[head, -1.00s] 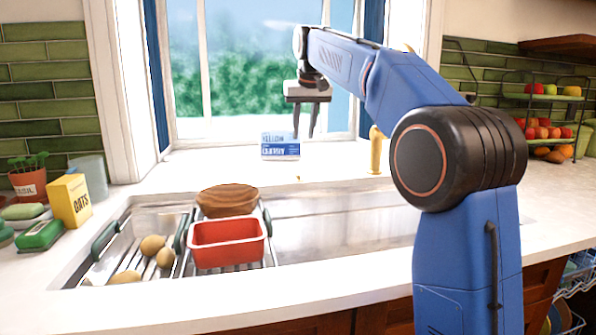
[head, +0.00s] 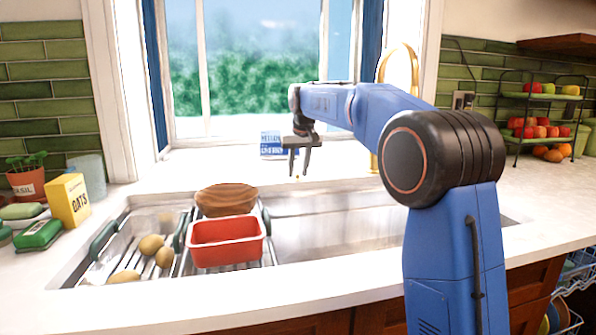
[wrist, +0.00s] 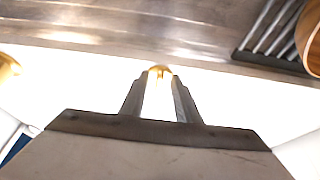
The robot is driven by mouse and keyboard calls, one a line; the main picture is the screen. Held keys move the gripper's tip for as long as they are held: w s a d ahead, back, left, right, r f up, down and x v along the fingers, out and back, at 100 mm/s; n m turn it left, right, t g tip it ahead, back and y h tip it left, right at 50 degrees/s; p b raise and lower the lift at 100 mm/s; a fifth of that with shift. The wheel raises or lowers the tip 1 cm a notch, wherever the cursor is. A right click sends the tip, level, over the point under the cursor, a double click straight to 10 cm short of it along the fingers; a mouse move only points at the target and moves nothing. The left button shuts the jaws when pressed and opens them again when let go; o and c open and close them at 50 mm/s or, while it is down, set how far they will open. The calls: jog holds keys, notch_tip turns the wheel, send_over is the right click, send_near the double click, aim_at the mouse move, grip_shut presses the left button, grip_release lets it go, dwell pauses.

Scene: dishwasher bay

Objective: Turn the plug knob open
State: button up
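The plug knob is a small brass knob on the white ledge behind the sink. In the wrist view the knob (wrist: 160,69) shows at the tips of my gripper's two fingers, in line with the gap between them. In the head view it is tiny and mostly hidden by the fingertips. My gripper (head: 299,174) points down at the ledge with its fingers apart; they show in the wrist view too (wrist: 159,88). I cannot tell whether a finger touches the knob. The knob's turn angle is too small to read.
A blue and white box (head: 271,145) stands behind my gripper near the window. The brass tap (head: 400,58) rises to the right, behind my arm. In the sink (head: 345,232) are a red tub (head: 228,243), a brown bowl (head: 226,201) and a rack with potatoes.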

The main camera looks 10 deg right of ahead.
jog(key=shift+w+f, duration=0.15)
jog(key=shift+f, duration=0.15)
jog(key=shift+c, duration=0.6)
grip_shut()
jog(key=n+y, duration=0.1)
jog(key=n, duration=0.1)
jog(key=d+n+y, duration=0.1)
jog(key=n, duration=0.2)
jog(key=shift+w+d+n, duration=0.1)
jog(key=shift+w+n, duration=0.05)
jog(key=shift+n, duration=0.15)
jog(key=n, duration=0.2)
jog(key=n+g+y, duration=0.1)
jog(key=n, duration=0.1)
jog(key=n+g+y, duration=0.1)
jog(key=n, duration=0.1)
jog(key=shift+w+d, duration=0.4)
jog(key=shift+n, duration=0.3)
